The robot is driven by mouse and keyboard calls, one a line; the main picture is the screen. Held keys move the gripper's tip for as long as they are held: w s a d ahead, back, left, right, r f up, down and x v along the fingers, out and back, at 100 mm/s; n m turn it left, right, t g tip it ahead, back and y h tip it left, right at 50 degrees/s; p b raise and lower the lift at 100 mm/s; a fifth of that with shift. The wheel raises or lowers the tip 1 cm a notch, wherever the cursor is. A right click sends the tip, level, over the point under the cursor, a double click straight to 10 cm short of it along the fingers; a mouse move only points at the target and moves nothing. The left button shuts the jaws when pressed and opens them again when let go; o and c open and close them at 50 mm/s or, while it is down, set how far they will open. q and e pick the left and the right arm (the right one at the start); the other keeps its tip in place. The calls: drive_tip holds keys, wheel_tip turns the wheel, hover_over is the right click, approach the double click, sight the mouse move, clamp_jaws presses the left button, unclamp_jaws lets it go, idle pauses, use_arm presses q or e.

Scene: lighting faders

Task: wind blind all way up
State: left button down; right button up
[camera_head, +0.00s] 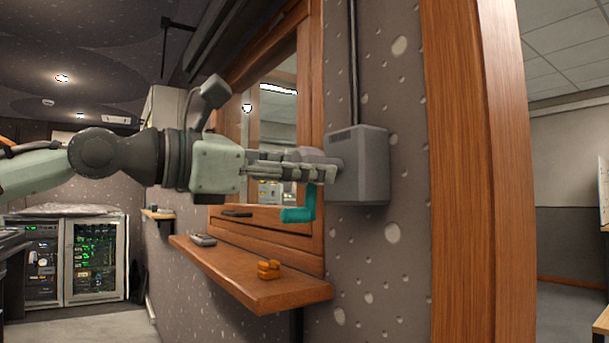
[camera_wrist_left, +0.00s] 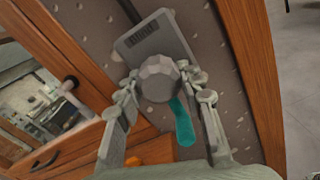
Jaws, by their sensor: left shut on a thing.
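The blind's winder is a grey box (camera_head: 372,168) on the speckled wall right of the window, with a faceted grey knob (camera_wrist_left: 160,78) on its front. A teal crank handle (camera_head: 302,212) hangs below the knob; it also shows in the left wrist view (camera_wrist_left: 182,122). My left gripper (camera_head: 322,168) reaches in from the left and is shut on the knob, one finger on each side. The fingers hide most of the knob in the head view. A dark housing (camera_head: 228,38) runs above the window, whose visible glass looks uncovered. My right gripper is not in view.
A wooden ledge (camera_head: 235,274) below the window holds an orange object (camera_head: 268,269) and a small grey device (camera_head: 203,240). A wooden door frame (camera_head: 478,170) stands to the right. Equipment racks (camera_head: 95,262) stand at the back left.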

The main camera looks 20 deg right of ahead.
use_arm(q)
drive_tip(key=shift+r+n+b, duration=0.1)
drive_tip(key=shift+n+b, duration=0.2)
drive_tip(key=shift+n, duration=0.3)
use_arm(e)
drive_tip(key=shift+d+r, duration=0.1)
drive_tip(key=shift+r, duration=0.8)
use_arm(q)
drive_tip(key=c, duration=1)
unclamp_jaws()
drive_tip(key=shift+o, duration=0.2)
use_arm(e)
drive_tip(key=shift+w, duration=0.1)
use_arm(q)
drive_tip(key=v, duration=1.2)
